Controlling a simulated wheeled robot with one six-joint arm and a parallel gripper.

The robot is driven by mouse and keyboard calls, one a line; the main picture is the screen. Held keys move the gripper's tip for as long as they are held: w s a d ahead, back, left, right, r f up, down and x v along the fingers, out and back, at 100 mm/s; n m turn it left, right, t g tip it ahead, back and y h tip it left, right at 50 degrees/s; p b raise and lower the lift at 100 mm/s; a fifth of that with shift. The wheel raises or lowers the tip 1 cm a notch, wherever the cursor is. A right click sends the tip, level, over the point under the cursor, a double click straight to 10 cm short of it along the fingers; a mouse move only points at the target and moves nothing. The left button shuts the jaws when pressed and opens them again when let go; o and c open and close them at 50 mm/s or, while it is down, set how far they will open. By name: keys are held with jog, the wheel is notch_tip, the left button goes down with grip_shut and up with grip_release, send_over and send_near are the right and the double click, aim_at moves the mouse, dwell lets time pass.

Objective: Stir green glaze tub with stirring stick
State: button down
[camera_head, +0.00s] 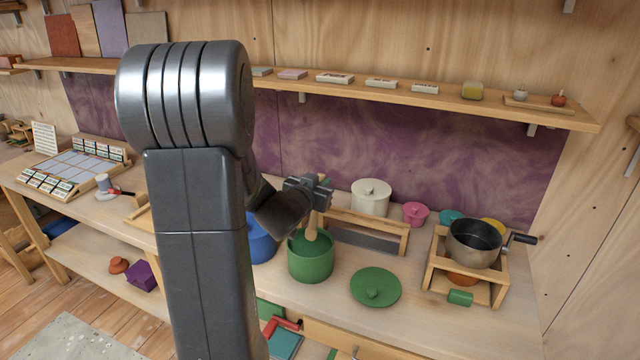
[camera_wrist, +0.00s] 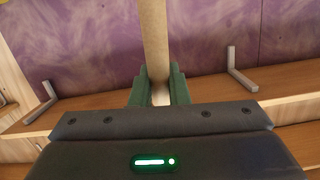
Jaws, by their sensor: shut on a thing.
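The green glaze tub (camera_head: 310,262) stands open on the workbench, with its green lid (camera_head: 375,288) lying flat to its right. My gripper (camera_head: 318,192) is above the tub and shut on the stirring stick (camera_head: 312,222). The stick's wide end is at the tub's mouth. I cannot tell how deep it reaches or whether it touches the glaze. In the wrist view the pale wooden stick (camera_wrist: 154,45) passes between the green fingertips of my gripper (camera_wrist: 158,92).
A blue tub (camera_head: 261,240) stands close on the left, partly hidden by my arm. A metal pot (camera_head: 473,243) sits in a wooden stand at right. A shelf (camera_head: 430,98) runs above.

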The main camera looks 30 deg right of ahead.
aim_at(320, 174)
dwell(0.5)
notch_tip(320, 174, up, 5)
jog(key=p, duration=0.4)
jog(key=shift+r+p, duration=0.1)
jog(key=shift+p, duration=0.2)
dwell(0.7)
